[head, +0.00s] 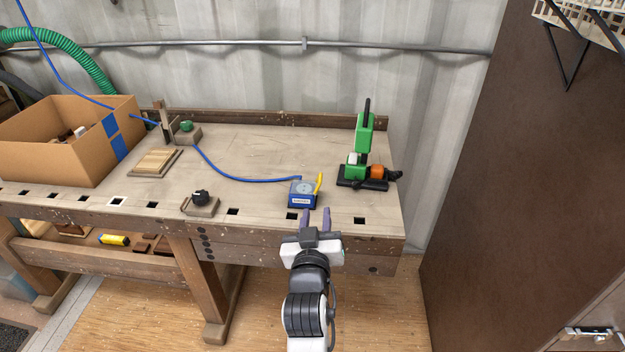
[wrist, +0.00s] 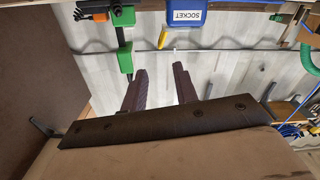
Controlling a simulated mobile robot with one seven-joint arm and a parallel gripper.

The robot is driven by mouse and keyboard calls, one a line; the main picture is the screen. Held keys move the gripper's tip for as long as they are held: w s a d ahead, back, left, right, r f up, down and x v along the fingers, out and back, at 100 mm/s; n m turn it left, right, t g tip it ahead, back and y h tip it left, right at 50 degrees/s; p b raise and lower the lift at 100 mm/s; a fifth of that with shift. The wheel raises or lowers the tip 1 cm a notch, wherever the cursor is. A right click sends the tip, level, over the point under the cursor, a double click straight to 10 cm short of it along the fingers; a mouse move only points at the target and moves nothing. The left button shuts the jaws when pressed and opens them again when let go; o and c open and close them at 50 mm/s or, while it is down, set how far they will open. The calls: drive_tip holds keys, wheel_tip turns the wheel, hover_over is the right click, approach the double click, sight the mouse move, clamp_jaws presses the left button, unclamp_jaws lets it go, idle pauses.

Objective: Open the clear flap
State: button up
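A small blue socket box (head: 303,195) stands near the front edge of the workbench, with a round grey face on top and a blue cable running to it. I cannot clearly make out a clear flap on it. A yellow lever or strip (head: 320,182) stands up at its right side. In the wrist view the box (wrist: 186,13) is at the top, its label reading SOCKET, with the yellow piece (wrist: 163,38) beside it. My gripper (head: 316,216) is in front of the box, apart from it. Its two dark fingers (wrist: 160,88) are apart with nothing between them.
A green and black device (head: 364,135) stands right of the box on the workbench (head: 260,150). A black knob on a block (head: 201,199) is to the left. A cardboard box (head: 60,150) is far left. A brown panel (head: 520,150) rises at right.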

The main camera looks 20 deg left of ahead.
sight(320, 184)
drive_tip(key=p+x, duration=0.2)
drive_tip(key=x, duration=1.1)
drive_tip(key=shift+w+a+p, duration=0.1)
drive_tip(key=shift+w+p, duration=0.2)
drive_tip(key=shift+w, duration=0.1)
clamp_jaws()
